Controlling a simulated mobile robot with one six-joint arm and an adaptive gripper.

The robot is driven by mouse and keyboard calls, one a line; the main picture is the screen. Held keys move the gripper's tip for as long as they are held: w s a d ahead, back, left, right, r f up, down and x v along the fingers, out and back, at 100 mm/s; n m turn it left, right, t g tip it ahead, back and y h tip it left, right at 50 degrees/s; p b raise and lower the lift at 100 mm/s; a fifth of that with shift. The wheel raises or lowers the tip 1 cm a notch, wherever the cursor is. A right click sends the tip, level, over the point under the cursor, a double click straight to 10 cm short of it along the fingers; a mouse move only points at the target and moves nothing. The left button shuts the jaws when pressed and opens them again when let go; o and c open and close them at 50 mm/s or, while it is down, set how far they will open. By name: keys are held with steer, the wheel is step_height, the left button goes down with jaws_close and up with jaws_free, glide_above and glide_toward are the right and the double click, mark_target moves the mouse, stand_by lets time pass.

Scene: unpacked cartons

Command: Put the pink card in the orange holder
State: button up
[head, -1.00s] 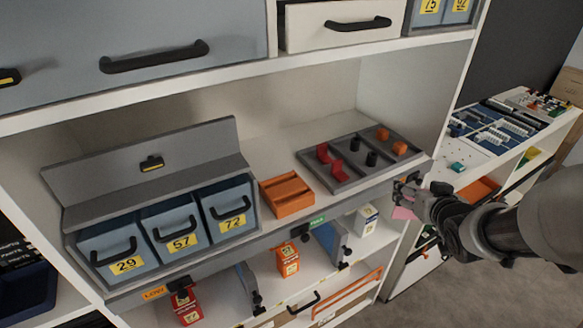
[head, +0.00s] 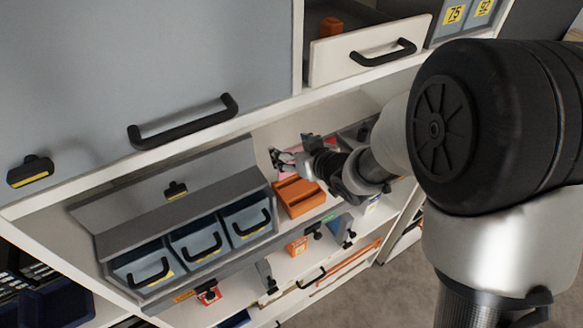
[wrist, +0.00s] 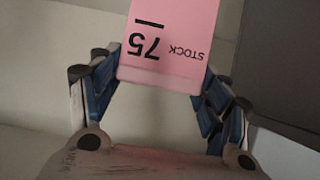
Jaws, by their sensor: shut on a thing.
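The pink card (wrist: 172,35) is held between the blue-padded fingers of my gripper (wrist: 158,84) in the wrist view. It shows "STOCK 75" upside down, and its far end is cut off by the frame's top. In the head view my gripper (head: 283,160) is above and slightly behind the orange holder (head: 299,198), with a pink sliver of the card (head: 290,148) beside it. The holder is a slotted block on the shelf, right of the blue bins. The card is apart from it. My arm hides part of the shelf to the right.
Blue bins (head: 201,242) under a grey hood stand left of the holder. An upper shelf edge (head: 150,158) runs above my gripper. A white drawer (head: 370,52) stands open higher up. My arm mostly covers the grey tray at right.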

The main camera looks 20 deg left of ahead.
mark_target(292, 174)
step_height(292, 174, down, 5)
steer(key=shift+r, duration=0.1)
steer(key=shift+w+f, duration=0.15)
steer(key=shift+f, duration=0.15)
steer(key=shift+b, duration=0.3)
steer(key=shift+f, duration=0.15)
steer(key=o, duration=1)
